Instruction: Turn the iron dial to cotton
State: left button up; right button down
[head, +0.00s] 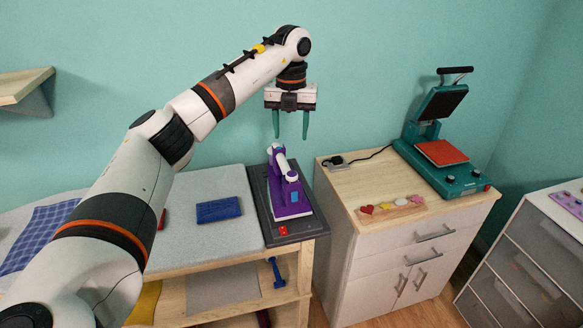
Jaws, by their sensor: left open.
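The iron (290,197) is purple and white. It sits on a dark grey rest plate (301,227) at the right end of the ironing table. Its dial is too small to make out clearly, so I cannot tell its setting. My left gripper (291,126) is above the iron, pointing down, with its two green fingers apart and nothing between them. A clear gap separates the fingertips from the iron's handle. My right gripper is not in the head view.
A grey padded ironing surface (185,228) holds a blue block-like item (218,209). A wooden-topped cabinet (345,180) stands to the right with a green heat press (440,153) and a tray of small coloured shapes (393,207). A wall shelf (25,85) is at left.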

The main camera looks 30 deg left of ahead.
aim_at(292, 174)
pick_arm(q)
notch_tip(292, 174, down, 12)
jog(key=p, duration=0.2)
jog(key=shift+w+d+p, duration=0.1)
jog(key=shift+p, duration=0.3)
jog(key=shift+r, duration=0.1)
jog(key=shift+c, duration=0.3)
jog(key=c, duration=0.9)
